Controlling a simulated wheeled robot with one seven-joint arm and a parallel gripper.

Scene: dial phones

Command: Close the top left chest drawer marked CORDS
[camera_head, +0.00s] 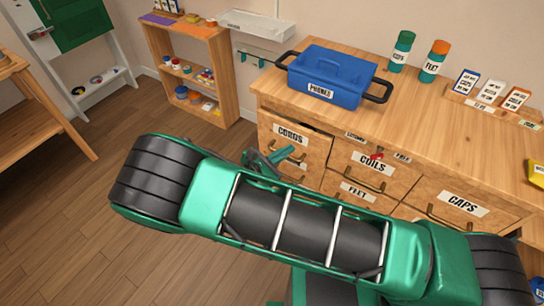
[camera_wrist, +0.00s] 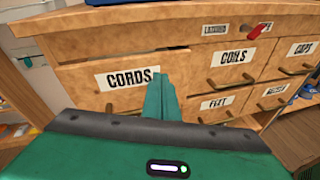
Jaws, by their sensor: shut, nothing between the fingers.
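The CORDS drawer (camera_head: 268,132) is at the upper left of the wooden chest. Its front stands slightly out, with a dark gap along its top right edge. It also shows in the wrist view (camera_wrist: 90,80), with its white CORDS label and a handle below. My gripper (camera_head: 283,156) is shut and empty, in front of the drawer's lower part in the head view. In the wrist view the green fingers (camera_wrist: 161,88) overlap the drawer front just right of the label. I cannot tell whether they touch it.
A blue PHONES box (camera_head: 330,75) stands on the chest top above the drawer. The COILS drawer (camera_head: 372,163) is to the right, with a small red piece (camera_head: 376,153) near its top. FEET and CAPS drawers are near it. A small open shelf (camera_head: 190,70) stands left of the chest.

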